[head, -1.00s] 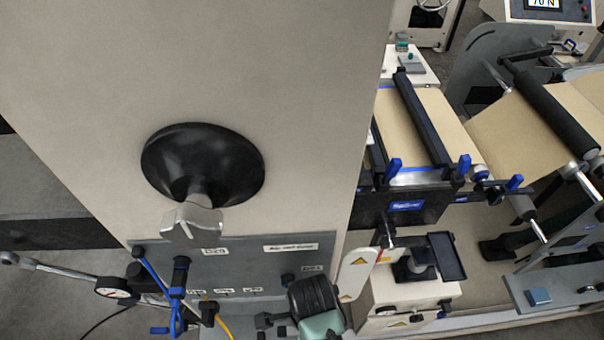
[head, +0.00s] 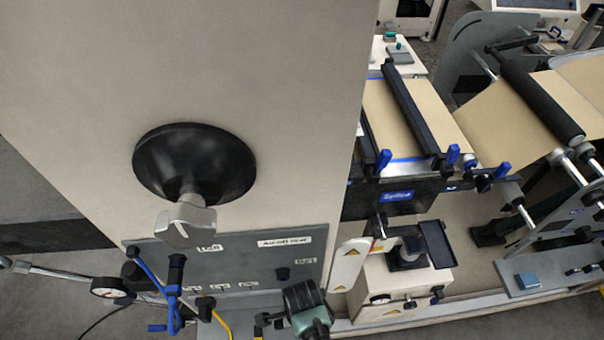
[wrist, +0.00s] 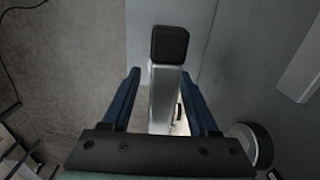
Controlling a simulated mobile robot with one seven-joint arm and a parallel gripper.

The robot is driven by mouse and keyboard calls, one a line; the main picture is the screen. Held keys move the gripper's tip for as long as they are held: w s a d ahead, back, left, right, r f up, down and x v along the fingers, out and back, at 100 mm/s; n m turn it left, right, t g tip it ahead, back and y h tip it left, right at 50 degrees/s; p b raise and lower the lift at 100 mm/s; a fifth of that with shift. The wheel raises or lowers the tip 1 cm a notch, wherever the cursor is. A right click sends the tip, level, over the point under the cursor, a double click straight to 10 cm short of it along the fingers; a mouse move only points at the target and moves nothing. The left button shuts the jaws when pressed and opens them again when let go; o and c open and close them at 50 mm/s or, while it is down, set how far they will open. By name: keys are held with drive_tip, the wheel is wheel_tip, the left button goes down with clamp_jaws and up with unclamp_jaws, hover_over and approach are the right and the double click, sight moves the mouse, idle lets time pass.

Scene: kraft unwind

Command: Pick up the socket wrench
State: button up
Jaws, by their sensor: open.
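In the wrist view my gripper (wrist: 160,82) is open, with one blue finger on each side of a pale grey metal bar (wrist: 162,100) that has a black square end. Clear gaps show between the bar and the fingers. I cannot tell whether this bar is part of the socket wrench. In the head view a long silver rod (head: 50,270) with a round dial (head: 108,287) reaches in at the lower left; I cannot tell if it is the wrench. I cannot make out my gripper for certain in the head view.
A tall beige machine panel (head: 270,70) fills the middle, with a black cone (head: 200,155) and silver knob (head: 187,222) standing out from it. A grey labelled plate (head: 250,265) is below. Rollers and brown paper (head: 500,125) are at the right. Floor shows at the left.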

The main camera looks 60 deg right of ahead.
clamp_jaws()
drive_tip(key=shift+w, duration=0.1)
drive_tip(key=shift+r, duration=0.1)
idle(0.3)
